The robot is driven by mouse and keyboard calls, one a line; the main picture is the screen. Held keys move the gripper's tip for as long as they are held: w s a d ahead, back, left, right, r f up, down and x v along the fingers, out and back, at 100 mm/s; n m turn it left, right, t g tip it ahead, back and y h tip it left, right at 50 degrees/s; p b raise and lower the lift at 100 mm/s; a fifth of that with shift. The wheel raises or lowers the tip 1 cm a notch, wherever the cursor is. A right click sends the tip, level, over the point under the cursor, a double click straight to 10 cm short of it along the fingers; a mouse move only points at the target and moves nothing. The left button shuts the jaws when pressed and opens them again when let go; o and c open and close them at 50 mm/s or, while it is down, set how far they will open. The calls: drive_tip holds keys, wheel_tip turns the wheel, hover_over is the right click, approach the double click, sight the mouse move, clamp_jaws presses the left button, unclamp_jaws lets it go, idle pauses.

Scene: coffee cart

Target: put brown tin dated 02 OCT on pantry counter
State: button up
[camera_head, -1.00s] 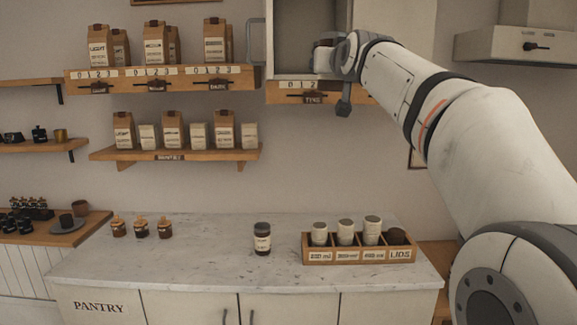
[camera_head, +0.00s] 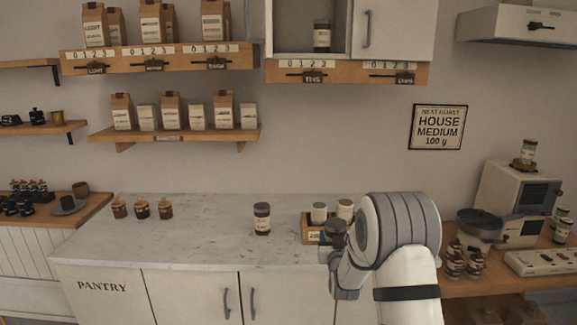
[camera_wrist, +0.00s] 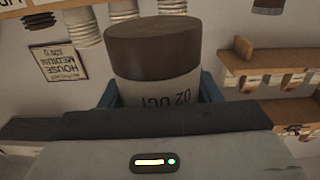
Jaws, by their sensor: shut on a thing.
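My gripper (camera_head: 338,250) is low in front of the pantry counter (camera_head: 190,235), near its front edge. It is shut on the brown tin (camera_wrist: 155,50). In the wrist view the tin has a brown lid and a pale label reading "02 OCT", upside down in the picture. The blue fingers of my gripper (camera_wrist: 160,92) are on either side of it. In the head view only the dark top of the held tin (camera_head: 337,228) shows, partly hidden by my wrist. I cannot tell its exact height over the counter.
Another dark tin (camera_head: 262,219) stands on the counter. Three small jars (camera_head: 141,209) stand at the left. One more tin (camera_head: 322,37) is in the open cabinet (camera_head: 281,28). The counter's left middle is clear.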

drive_tip(key=s+d+f, duration=0.1)
drive_tip(key=s+f, duration=1.2)
drive_tip(key=f, duration=0.2)
drive_tip(key=s+r, duration=0.2)
drive_tip(key=s, duration=0.4)
drive_tip(key=shift+s, duration=0.15)
